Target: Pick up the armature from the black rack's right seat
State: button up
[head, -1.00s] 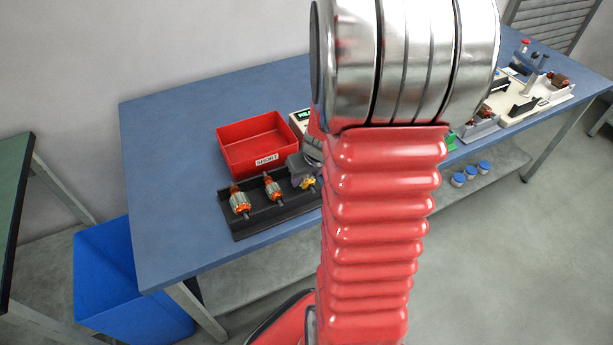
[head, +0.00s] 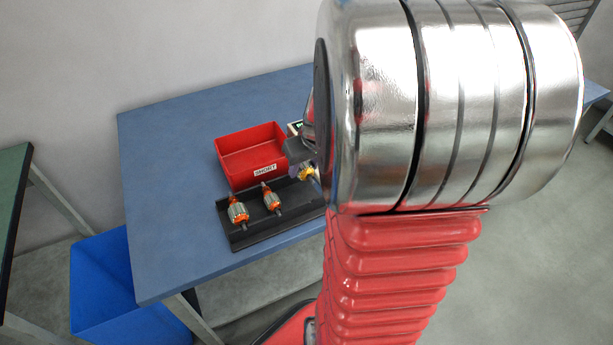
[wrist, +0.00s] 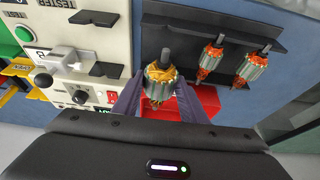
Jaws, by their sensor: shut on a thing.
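An armature with a yellow winding (wrist: 160,84) is between the two fingers of my gripper (wrist: 158,92) in the wrist view, its shaft pointing toward the black rack. My gripper is shut on it. In the head view the same armature (head: 306,174) shows at the right end of the black rack (head: 276,226), just above it, partly hidden by my arm. The rack also shows in the wrist view (wrist: 162,14). Two armatures with orange windings sit in the rack's left seat (head: 238,213) and middle seat (head: 271,200).
A red bin labelled SHORT (head: 232,172) stands right behind the rack. A tester with knobs and a green button (wrist: 50,58) is close beside my gripper in the wrist view. A blue bin (head: 108,285) is on the floor at left. The blue table's left part (head: 165,200) is clear.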

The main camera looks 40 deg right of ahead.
jog(key=shift+r, duration=1.05)
